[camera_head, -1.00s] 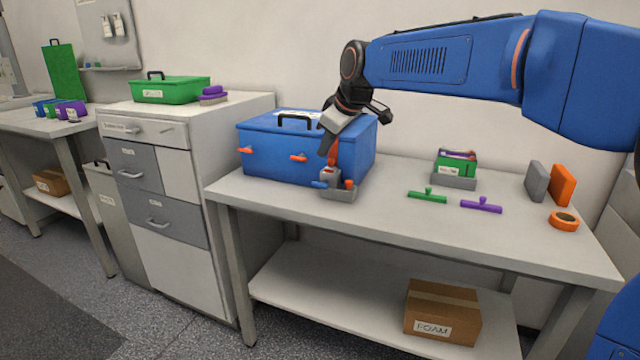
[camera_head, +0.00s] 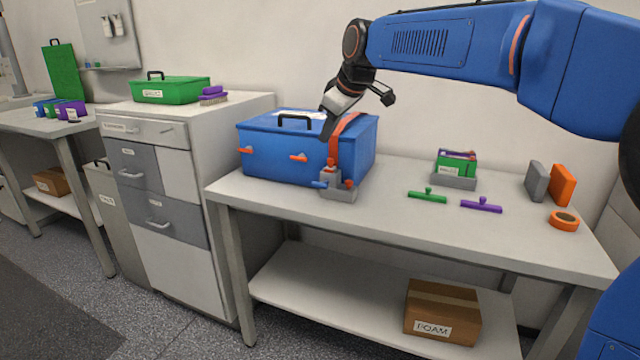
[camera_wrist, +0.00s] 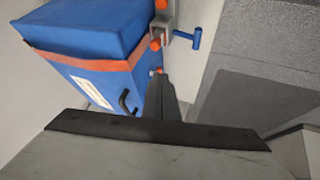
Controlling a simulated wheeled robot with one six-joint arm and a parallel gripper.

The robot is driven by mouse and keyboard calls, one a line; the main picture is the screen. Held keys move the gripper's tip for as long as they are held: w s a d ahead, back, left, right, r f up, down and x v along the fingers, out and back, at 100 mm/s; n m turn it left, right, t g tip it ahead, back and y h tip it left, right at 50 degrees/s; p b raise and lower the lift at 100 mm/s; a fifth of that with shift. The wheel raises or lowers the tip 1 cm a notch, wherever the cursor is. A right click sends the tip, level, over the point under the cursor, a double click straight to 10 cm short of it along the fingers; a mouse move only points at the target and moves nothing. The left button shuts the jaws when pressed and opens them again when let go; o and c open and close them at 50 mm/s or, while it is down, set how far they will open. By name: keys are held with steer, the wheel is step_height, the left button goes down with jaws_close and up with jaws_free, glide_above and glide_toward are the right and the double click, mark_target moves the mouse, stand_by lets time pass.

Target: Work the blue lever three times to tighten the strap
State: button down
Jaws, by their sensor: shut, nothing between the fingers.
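The blue lever (camera_head: 319,184) sticks out to the left from a small grey ratchet block (camera_head: 339,193) at the front right of the blue box (camera_head: 285,155). In the wrist view the blue lever (camera_wrist: 191,40) shows near the top. The orange strap (camera_head: 334,150) runs over the box lid and down its front to the ratchet; it also shows in the wrist view (camera_wrist: 75,60). My gripper (camera_head: 327,132) is shut and empty. It is above the lever and apart from it, near the front of the box lid beside the strap.
Green and purple T-shaped pieces (camera_head: 428,196) lie to the right, before a grey holder (camera_head: 453,180). The bench front there is clear.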

mark_target(322, 184)
steer(key=shift+f, duration=0.15)
steer(key=shift+s+a+f, duration=0.1)
steer(key=shift+s+f, duration=0.25)
steer(key=shift+f, duration=1.05)
steer(key=shift+s+a+f, duration=0.15)
steer(key=shift+s+f, duration=0.2)
steer(key=shift+f, duration=1)
steer(key=shift+s+a+f, duration=0.1)
steer(key=shift+s+f, duration=0.25)
steer(key=shift+f, duration=1.05)
steer(key=shift+f, duration=0.2)
steer(key=shift+s+f, duration=0.1)
steer(key=shift+f, duration=0.1)
steer(key=shift+s+a+f, duration=0.1)
steer(key=shift+s+f, duration=0.1)
steer(key=shift+f, duration=0.45)
steer(key=shift+s+a+f, duration=0.1)
steer(key=shift+s+f, duration=0.05)
steer(key=shift+f, duration=0.5)
stand_by(0.8)
steer(key=shift+r, duration=0.15)
steer(key=shift+w+d+r, duration=0.1)
steer(key=shift+w+r, duration=0.15)
steer(key=shift+r, duration=0.55)
steer(key=shift+w+d+r, duration=0.1)
steer(key=shift+w+r, duration=0.1)
steer(key=shift+r, duration=0.55)
